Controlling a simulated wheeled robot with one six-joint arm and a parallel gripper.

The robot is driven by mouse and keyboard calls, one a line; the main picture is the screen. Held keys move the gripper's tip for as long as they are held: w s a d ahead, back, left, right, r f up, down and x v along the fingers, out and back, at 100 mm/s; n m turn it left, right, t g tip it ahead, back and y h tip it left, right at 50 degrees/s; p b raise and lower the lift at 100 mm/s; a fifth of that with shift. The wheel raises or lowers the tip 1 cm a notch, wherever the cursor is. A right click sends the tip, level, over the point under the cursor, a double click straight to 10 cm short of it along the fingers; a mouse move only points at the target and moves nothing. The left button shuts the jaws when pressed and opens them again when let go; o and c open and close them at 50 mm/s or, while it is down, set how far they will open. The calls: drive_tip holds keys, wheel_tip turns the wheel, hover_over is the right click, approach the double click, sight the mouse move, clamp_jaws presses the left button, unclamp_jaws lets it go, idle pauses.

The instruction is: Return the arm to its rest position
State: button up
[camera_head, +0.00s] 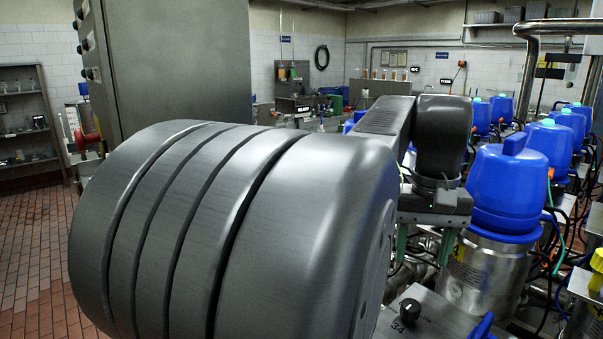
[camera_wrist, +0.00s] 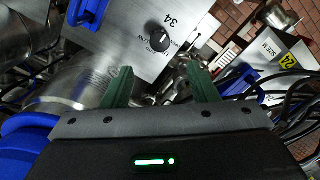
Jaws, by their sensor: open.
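My gripper (camera_wrist: 161,88) shows in the wrist view with its two green fingers spread apart and nothing between them. In the head view my gripper (camera_head: 424,243) points down, just left of a blue-capped valve actuator (camera_head: 506,187). My large grey arm link fills the middle of the head view and hides much behind it. A metal panel marked 34 with a black knob (camera_head: 410,310) lies below the gripper. The black knob also shows in the wrist view (camera_wrist: 158,36), beyond the fingertips.
Several blue-capped valve actuators (camera_head: 552,140) stand in rows at the right among pipes and cables. A grey cabinet (camera_head: 176,70) stands at the left behind my arm. A shelf (camera_head: 28,125) stands by the far left wall. The red tiled floor (camera_head: 36,250) at the left is clear.

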sight(411, 304)
wheel_tip(411, 304, down, 12)
drive_tip(key=shift+r, duration=0.1)
drive_tip(key=shift+r+m, duration=0.1)
drive_tip(key=shift+m, duration=0.3)
drive_tip(key=m+b, duration=0.1)
drive_tip(key=m, duration=0.3)
drive_tip(key=shift+b, duration=0.35)
drive_tip(key=m+b, duration=0.2)
drive_tip(key=m, duration=0.2)
drive_tip(key=shift+m, duration=0.4)
wheel_tip(411, 304, up, 14)
drive_tip(key=shift+w, duration=0.1)
